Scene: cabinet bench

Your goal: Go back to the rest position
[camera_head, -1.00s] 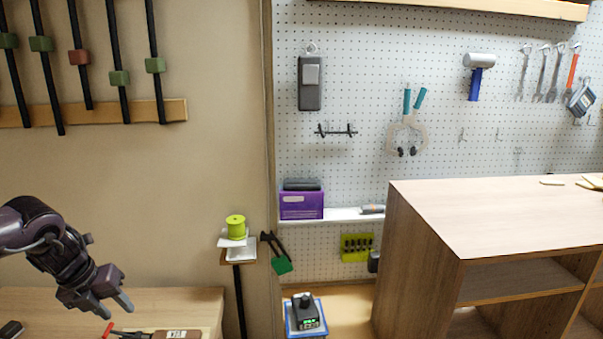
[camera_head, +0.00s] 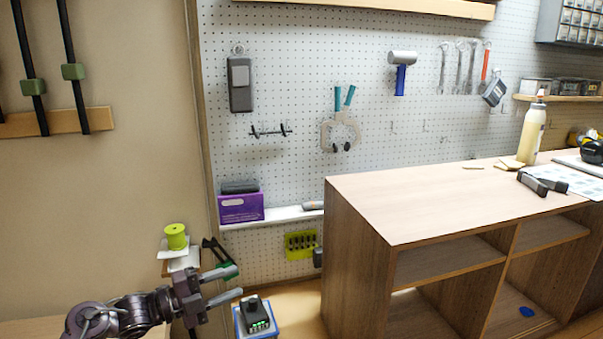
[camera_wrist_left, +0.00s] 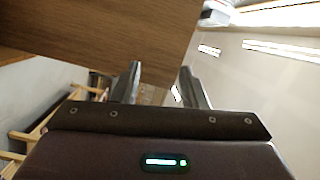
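My left gripper (camera_head: 232,285) is at the lower left of the head view, its two grey fingers apart and pointing right. Nothing is between the fingers. It hangs in front of the pegboard wall's lower left corner, left of the wooden cabinet. In the left wrist view the same gripper (camera_wrist_left: 160,85) shows both fingers apart and empty, with a brown wooden panel (camera_wrist_left: 110,35) beyond them. My right gripper is not in either view.
The wooden cabinet bench (camera_head: 365,210) fills the right side; a bottle (camera_head: 531,135) and a black clamp-like tool (camera_head: 541,184) are on its top. A small charger-like device (camera_head: 256,312) stands low beside my left gripper. A green spool (camera_head: 176,236) sits on a stand behind it.

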